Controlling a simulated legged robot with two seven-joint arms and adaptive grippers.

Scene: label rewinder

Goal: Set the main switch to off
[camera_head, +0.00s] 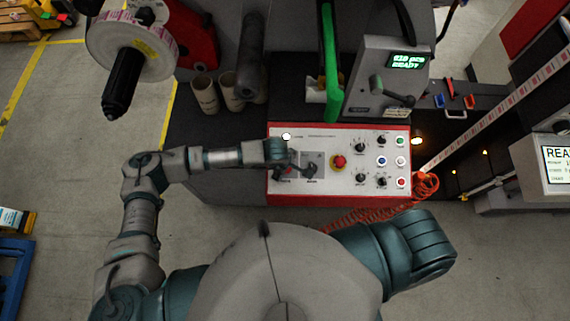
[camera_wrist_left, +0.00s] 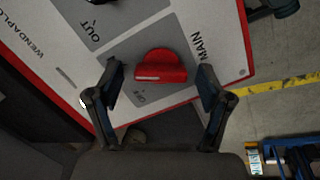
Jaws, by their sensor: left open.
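The main switch is a red knob (camera_wrist_left: 160,66) on a grey plate beside the word MAIN in the left wrist view. A pale stripe shows on its lower edge, and a faint label, seemingly OFF, is printed below it. Which position it is set to I cannot tell. My left gripper (camera_wrist_left: 160,72) is open, with one finger on each side of the knob and gaps visible on both sides. In the head view, my left gripper (camera_head: 292,163) is over the left part of the control panel (camera_head: 333,137) and largely covers the switch. My right gripper is not in view.
A red emergency button (camera_head: 339,162) and several small knobs and buttons sit right of the switch on the panel. A grey display unit (camera_head: 386,75) and a green bar (camera_head: 330,60) stand behind it. Cardboard cores (camera_head: 205,95) stand behind left.

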